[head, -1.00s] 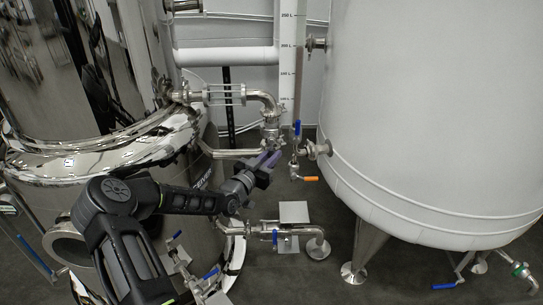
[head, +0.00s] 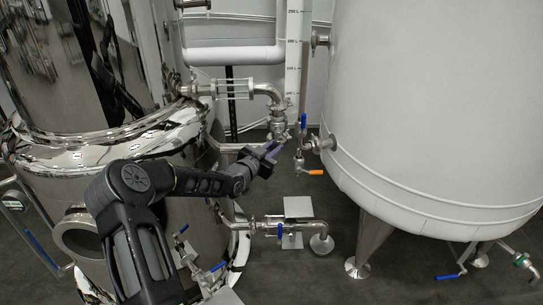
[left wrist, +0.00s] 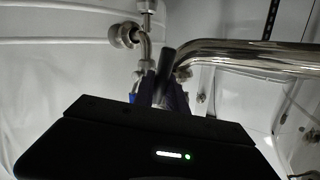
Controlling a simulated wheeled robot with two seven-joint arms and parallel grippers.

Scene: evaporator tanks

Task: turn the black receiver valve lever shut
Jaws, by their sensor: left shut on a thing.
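The black receiver valve lever (left wrist: 167,66) shows in the left wrist view as a dark bar standing up between my two fingers, beside a thick steel pipe. My left gripper (left wrist: 163,95) is shut on it; the fingers hide its lower part. In the head view my left gripper (head: 271,152) is at the valve (head: 278,124) below the pipe elbow, between the polished tank and the white tank. The lever itself is hard to make out there behind the purple-grey fingers. My right gripper is not in view.
The white tank (head: 430,110) stands close on the right and the polished tank (head: 95,80) on the left. A blue-handled valve (head: 304,122) and an orange handle (head: 316,172) sit just right of the gripper. A lower pipe with a blue handle (head: 280,230) runs below.

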